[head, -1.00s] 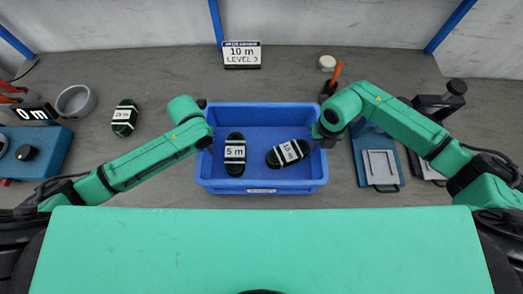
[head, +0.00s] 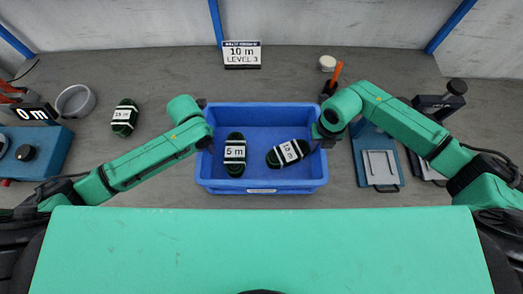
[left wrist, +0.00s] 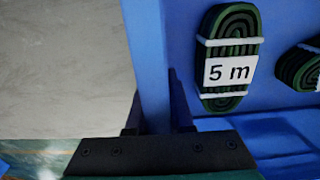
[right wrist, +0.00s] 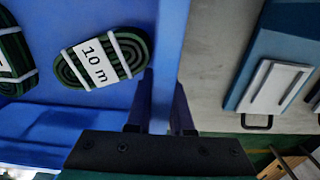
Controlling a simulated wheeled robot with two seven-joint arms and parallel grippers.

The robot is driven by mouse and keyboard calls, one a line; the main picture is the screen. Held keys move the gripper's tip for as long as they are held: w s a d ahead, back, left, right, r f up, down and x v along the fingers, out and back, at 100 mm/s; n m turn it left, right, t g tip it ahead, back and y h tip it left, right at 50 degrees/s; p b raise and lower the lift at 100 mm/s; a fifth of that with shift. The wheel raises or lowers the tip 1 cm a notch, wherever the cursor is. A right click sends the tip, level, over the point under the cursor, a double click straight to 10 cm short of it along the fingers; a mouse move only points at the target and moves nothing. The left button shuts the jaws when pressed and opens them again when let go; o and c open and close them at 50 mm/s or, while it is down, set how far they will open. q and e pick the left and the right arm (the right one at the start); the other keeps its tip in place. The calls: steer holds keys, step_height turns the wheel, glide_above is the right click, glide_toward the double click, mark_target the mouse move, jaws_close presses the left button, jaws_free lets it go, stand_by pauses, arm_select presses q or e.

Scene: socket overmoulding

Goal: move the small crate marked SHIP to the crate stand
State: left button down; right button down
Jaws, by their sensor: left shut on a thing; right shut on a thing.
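The blue crate (head: 262,118) stands on the grey table in the middle of the head view, with a small white label (head: 262,191) on its front wall, too small to read. Inside lie a dark green coil marked 5 m (head: 235,155) and one marked 10 m (head: 288,153). My left gripper (left wrist: 155,115) is shut on the crate's left wall (left wrist: 146,50). My right gripper (right wrist: 160,115) is shut on its right wall (right wrist: 172,45). The crate looks level; I cannot tell whether it touches the table. I cannot identify the crate stand.
A sign reading 10 m LEVEL 3 (head: 242,55) stands behind the crate. A blue device with a grey plate (head: 380,165) is close at right.

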arm_select(q)
steer(key=shift+w+r, duration=0.1)
arm_select(e)
steer(key=shift+w+r, duration=0.1)
steer(key=shift+r, duration=0.05)
stand_by(0.4)
